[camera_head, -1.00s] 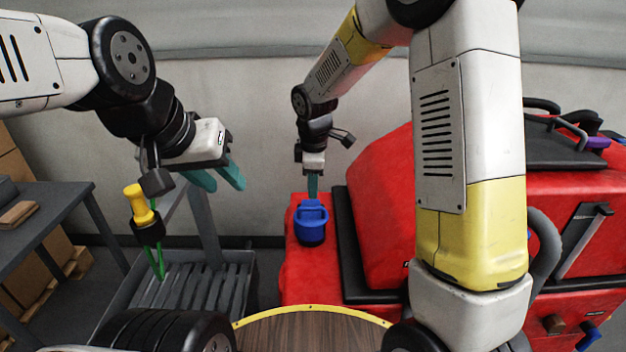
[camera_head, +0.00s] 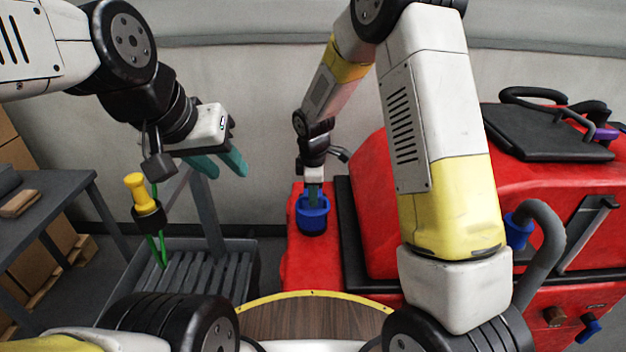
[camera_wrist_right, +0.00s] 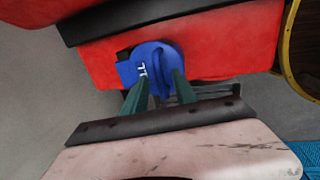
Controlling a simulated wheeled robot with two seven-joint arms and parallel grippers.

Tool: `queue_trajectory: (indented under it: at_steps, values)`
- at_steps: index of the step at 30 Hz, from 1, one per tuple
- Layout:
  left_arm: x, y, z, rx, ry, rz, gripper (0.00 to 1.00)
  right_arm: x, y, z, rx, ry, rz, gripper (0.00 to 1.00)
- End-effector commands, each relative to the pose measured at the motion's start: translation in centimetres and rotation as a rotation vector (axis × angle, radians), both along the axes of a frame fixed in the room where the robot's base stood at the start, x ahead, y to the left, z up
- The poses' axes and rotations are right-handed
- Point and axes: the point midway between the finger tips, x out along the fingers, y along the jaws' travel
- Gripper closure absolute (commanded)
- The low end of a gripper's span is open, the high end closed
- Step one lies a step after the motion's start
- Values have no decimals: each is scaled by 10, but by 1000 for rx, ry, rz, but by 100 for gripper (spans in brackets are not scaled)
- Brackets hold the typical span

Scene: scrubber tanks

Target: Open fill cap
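The blue fill cap (camera_head: 313,220) sits on the low left part of the red scrubber tank (camera_head: 300,265). In the right wrist view the cap (camera_wrist_right: 152,58) is round, with a tab bearing white marks on its left. My right gripper (camera_head: 314,193) points down at the cap from above. Its two teal fingers (camera_wrist_right: 160,82) are apart, with their tips at the near edge of the cap; whether they touch it I cannot tell. My left gripper (camera_head: 217,163) is open and empty, in the air to the left of the tank.
A grey slatted cart (camera_head: 190,280) stands left of the tank, with a yellow-topped tool (camera_head: 134,182) above it. A dark table (camera_head: 45,205) is at far left. A grey hose (camera_head: 548,250) and a black lid (camera_head: 545,135) are on the machine's right.

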Motion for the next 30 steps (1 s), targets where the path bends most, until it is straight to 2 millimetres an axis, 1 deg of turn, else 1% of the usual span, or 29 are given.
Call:
queue_trajectory:
  at_steps: [1, 5, 6, 30]
  values:
    - [0, 0, 0, 0, 0, 0, 64, 0, 0, 0, 0, 0, 0, 73]
    - [0, 0, 0, 0, 0, 0, 64, 0, 0, 0, 0, 0, 0, 98]
    - [0, 0, 0, 0, 0, 0, 64, 0, 0, 0, 0, 0, 0, 100]
    - [0, 0, 0, 0, 0, 0, 64, 0, 0, 0, 0, 0, 0, 100]
